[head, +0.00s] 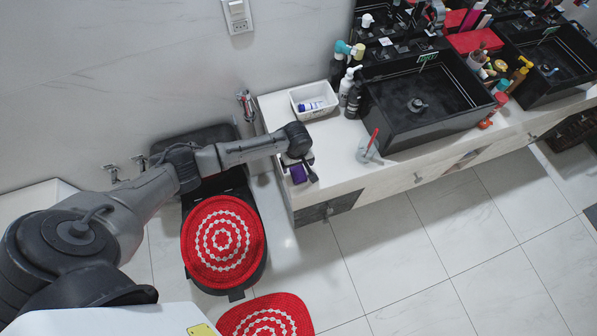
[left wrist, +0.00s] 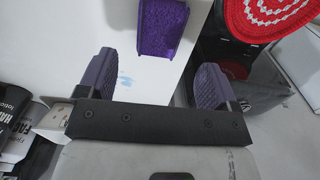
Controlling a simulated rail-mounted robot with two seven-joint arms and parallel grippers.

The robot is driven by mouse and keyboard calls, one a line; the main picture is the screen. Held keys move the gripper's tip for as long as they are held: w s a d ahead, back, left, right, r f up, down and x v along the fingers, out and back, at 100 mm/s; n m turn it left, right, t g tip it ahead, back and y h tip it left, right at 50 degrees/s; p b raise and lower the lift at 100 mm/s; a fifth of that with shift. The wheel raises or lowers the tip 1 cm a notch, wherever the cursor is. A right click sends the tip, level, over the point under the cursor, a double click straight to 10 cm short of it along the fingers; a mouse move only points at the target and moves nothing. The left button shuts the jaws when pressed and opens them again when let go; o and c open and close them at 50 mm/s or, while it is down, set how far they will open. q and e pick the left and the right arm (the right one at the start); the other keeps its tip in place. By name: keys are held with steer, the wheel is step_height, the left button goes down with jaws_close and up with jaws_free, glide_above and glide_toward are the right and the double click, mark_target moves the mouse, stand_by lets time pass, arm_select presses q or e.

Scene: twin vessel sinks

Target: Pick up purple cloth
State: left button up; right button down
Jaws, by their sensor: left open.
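The purple cloth (left wrist: 163,28) lies on the white counter near its edge, at the top middle of the left wrist view. A small purple patch (head: 298,174) of it shows under my left gripper in the head view, at the counter's left end. My left gripper (left wrist: 156,66) is open, its two purple-grey fingers wide apart and empty. The cloth lies just beyond the fingertips, between them in the picture; I cannot tell the gap in height. My arm hides part of the cloth in the head view. My right gripper is not in view.
A white basket (head: 314,101) with a bottle stands behind the gripper on the counter. Dark bottles and a black vessel sink (head: 420,100) are to the right. A red-handled item (head: 370,146) stands by the front edge. A toilet with a red patterned cover (head: 223,241) is below left.

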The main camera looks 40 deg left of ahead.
mark_target(297, 170)
arm_select(q)
steer(key=shift+w+f+b, duration=0.1)
steer(key=shift+f+b, duration=0.55)
steer(key=shift+f, duration=1.95)
steer(key=c, duration=1)
